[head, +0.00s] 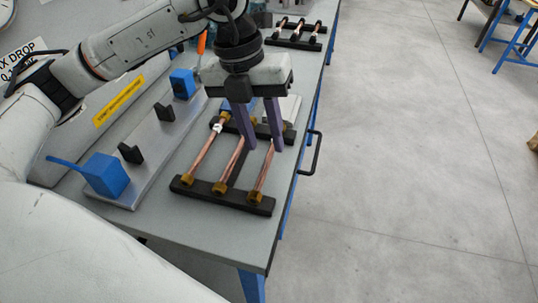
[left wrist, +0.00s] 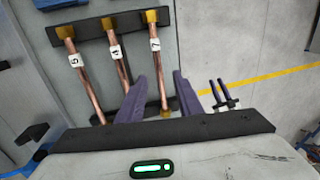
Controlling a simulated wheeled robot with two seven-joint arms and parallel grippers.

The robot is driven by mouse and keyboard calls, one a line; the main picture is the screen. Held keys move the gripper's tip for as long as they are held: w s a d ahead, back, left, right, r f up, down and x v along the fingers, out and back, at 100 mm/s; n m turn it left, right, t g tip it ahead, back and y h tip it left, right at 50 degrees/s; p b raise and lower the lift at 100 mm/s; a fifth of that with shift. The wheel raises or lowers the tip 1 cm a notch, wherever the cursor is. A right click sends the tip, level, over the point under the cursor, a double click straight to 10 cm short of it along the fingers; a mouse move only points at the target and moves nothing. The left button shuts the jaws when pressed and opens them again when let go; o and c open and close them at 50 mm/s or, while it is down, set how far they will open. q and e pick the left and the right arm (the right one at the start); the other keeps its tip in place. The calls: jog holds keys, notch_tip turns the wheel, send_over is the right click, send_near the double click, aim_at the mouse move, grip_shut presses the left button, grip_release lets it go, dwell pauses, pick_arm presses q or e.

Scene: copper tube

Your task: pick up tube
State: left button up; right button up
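Three copper tubes with brass end fittings lie side by side across a black rack (head: 236,201). They are the left tube (head: 203,156), the middle tube (head: 222,183) and the right tube (head: 262,175). My left gripper (head: 264,148) points down over the right tube, its two purple fingers apart, with nothing held. In the left wrist view, the tube labelled 7 (left wrist: 157,62) shows between the fingers. The tube labelled 5 (left wrist: 83,75) and a middle tube with a less clear label (left wrist: 117,65) lie to its left. My right gripper is not in view.
A metal fixture plate (head: 152,160) with blue clamps (head: 106,175) and black supports lies left of the rack. Another rack (head: 297,33) with tubes stands farther back. The bench's right edge has a black handle (head: 313,153); open floor lies beyond.

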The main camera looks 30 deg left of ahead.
aim_at(268, 156)
pick_arm(q)
jog(key=f, duration=0.3)
jog(key=shift+d+f, duration=0.15)
jog(key=shift+d, duration=0.1)
jog(key=shift+c, duration=0.5)
grip_shut()
